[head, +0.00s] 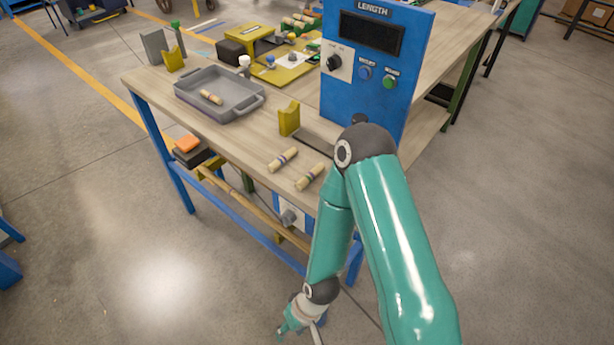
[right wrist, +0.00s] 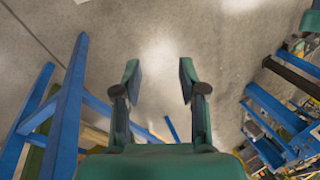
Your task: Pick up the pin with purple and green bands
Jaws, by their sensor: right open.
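Two light wooden pins lie on the wooden workbench (head: 240,150) near its front edge. The nearer pin (head: 310,176) seems to carry green and purple bands. The other pin (head: 283,160), just left of and behind it, also has dark bands, too small to tell their colours surely. A third banded pin (head: 210,97) lies in the grey tray. My right gripper (head: 297,329) hangs low in front of the bench, below the top and apart from the pins. In the right wrist view it (right wrist: 159,78) is open and empty over the floor. My left gripper is out of view.
The grey tray (head: 249,101) is at the left of the bench. A yellow block (head: 289,119) stands behind the two pins. A tall blue length gauge box (head: 375,65) stands to their right. Blue bench legs (head: 165,148) and a lower rail are near my right gripper.

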